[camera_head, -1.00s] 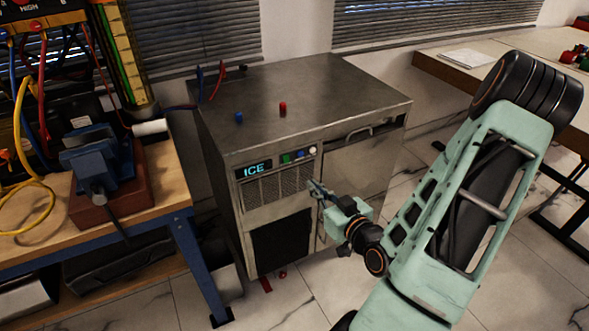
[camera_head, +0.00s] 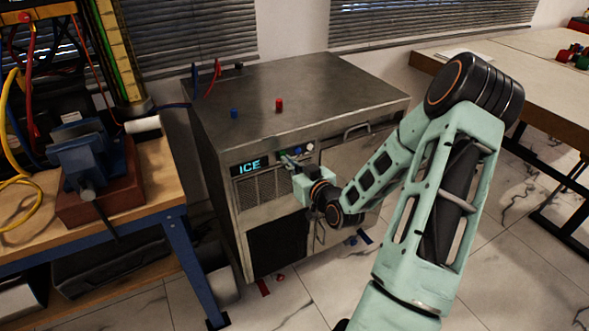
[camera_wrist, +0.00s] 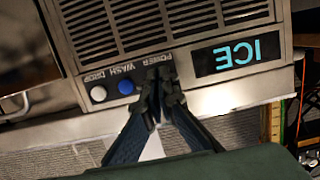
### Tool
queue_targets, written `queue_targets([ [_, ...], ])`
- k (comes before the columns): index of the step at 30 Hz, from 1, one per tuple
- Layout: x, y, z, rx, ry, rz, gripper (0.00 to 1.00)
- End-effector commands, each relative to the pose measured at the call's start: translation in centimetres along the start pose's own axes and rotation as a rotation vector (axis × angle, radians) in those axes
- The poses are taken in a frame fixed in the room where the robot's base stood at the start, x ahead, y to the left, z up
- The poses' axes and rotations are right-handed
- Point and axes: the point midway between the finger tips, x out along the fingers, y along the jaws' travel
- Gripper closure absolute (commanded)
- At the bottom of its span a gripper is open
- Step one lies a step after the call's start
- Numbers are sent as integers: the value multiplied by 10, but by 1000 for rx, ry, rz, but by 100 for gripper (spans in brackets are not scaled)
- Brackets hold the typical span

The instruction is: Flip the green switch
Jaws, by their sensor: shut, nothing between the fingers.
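The ice machine (camera_head: 300,95) is a steel cabinet with a lit ICE display (camera_head: 249,167) on its front panel. The panel shows upside down in the wrist view, with POWER, WASH and DROP labels. A blue button (camera_wrist: 127,86) sits by WASH and a white button (camera_wrist: 98,93) by DROP. The green switch is at the POWER label in the earlier head view; now my fingers cover that spot in the wrist view, and I cannot make it out clearly. My gripper (camera_wrist: 158,75) is shut and empty, its tips at or very near the POWER spot. Contact cannot be told.
A workbench with a blue vise (camera_head: 88,155) is close on the left. Another table (camera_head: 480,85) stands at the right. Small red and blue pieces lie on the floor.

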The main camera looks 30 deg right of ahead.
Motion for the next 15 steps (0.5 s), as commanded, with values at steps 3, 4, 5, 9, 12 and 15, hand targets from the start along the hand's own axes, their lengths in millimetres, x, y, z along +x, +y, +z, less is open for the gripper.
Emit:
queue_targets([
  [3,3,0,0,-1,0,0,100],
  [4,3,0,0,-1,0,0,100],
  [5,3,0,0,-1,0,0,100],
  [9,3,0,0,-1,0,0,100],
  [12,3,0,0,-1,1,0,100],
  [15,5,0,3,-1,14,1,100],
])
